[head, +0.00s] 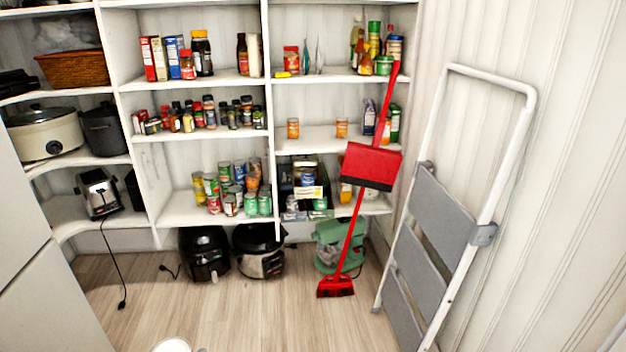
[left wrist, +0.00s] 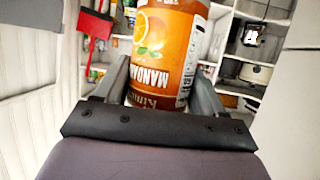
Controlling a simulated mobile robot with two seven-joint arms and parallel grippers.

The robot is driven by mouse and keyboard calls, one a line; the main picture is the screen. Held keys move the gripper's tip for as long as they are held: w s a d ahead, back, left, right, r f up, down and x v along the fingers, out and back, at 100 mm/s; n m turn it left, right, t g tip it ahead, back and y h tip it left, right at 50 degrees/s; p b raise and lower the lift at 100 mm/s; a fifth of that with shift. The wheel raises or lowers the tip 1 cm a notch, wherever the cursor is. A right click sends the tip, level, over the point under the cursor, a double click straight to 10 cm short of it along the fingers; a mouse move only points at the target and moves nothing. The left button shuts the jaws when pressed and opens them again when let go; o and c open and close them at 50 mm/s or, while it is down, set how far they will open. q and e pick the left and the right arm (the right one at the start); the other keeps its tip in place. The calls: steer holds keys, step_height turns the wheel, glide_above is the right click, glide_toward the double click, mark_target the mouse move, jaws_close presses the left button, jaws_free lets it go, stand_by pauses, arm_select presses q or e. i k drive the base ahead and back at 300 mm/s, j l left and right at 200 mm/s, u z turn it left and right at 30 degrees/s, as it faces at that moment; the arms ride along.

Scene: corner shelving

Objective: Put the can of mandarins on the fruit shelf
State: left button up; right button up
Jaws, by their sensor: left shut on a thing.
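The can of mandarins (left wrist: 163,42) has an orange label with fruit pictures and shows large in the left wrist view. Its lettering and the room behind it both appear upside down there. My left gripper (left wrist: 158,72) is shut on the can, with one finger on each side. The can's far end is cut off by the picture edge.
A red broom with dustpan (head: 371,166) leans across the right bay's front. A folded step ladder (head: 436,215) leans on the right wall. Several cans (head: 225,185) crowd the lower middle shelf. A green appliance (head: 330,245) and black cookers (head: 204,254) stand on the floor. The front floor is mostly clear.

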mark_target(364, 142)
steer(key=i+u, duration=0.25)
steer(key=i, duration=0.2)
steer(key=i+u, duration=0.3)
steer(key=i, duration=1.05)
steer(key=i+z, duration=0.25)
steer(key=i, duration=0.2)
steer(key=i+z, duration=0.25)
steer(key=i, duration=0.2)
steer(key=i+z, duration=0.2)
steer(key=z, duration=0.2)
steer(key=i+j+z, duration=0.1)
steer(key=z, duration=0.3)
steer(key=i+z, duration=0.1)
steer(key=z, duration=0.45)
steer(key=i+l, duration=0.25)
steer(key=i, duration=0.2)
